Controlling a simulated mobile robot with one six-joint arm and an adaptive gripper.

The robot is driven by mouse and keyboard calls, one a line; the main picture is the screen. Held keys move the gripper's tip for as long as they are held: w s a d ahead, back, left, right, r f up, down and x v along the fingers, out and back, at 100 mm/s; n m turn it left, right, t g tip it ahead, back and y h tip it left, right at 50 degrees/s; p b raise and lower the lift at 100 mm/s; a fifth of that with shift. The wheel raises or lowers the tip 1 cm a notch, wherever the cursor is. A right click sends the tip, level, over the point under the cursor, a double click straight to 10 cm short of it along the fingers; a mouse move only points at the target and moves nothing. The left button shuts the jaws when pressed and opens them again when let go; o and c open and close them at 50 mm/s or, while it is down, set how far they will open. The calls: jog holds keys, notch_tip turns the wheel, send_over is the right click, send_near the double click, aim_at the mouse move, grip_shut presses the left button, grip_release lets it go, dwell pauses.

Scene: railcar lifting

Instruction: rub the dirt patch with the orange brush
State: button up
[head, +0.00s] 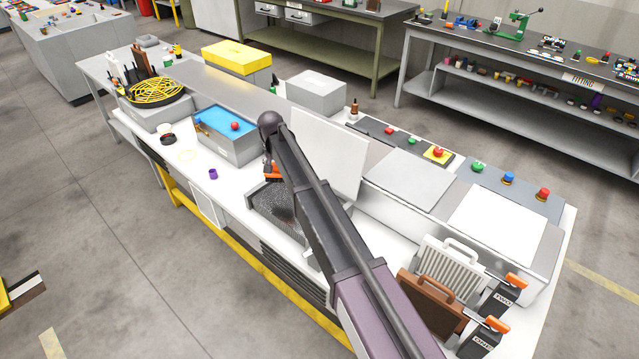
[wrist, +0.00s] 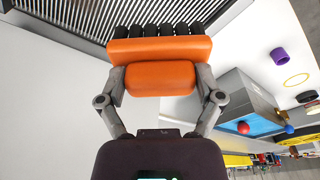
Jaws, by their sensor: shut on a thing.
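The orange brush (wrist: 158,48) has an orange body and a row of black bristles, which point to the top of the wrist view. My gripper (wrist: 160,79) is shut on its orange handle, one finger on each side. In the head view a sliver of the orange brush (head: 271,173) shows left of my arm, which hides most of it and the gripper. A dark textured grey panel (head: 268,201) lies just below it, with a darker smudge (head: 286,213) that may be the dirt patch. I cannot tell whether the bristles touch the panel.
A grey box with a blue top (head: 226,123) and a red ball stands to the left, with a purple ring (head: 213,174) near it. A white upright board (head: 330,150) stands behind my arm. Brown (head: 430,305) and grey (head: 452,264) panels with handles stand at the right.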

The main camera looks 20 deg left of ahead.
jog(key=s+d+f+b, duration=0.1)
jog(key=s+d, duration=0.1)
jog(key=d, duration=1.3)
jog(key=shift+s, duration=0.35)
jog(key=shift+f, duration=0.15)
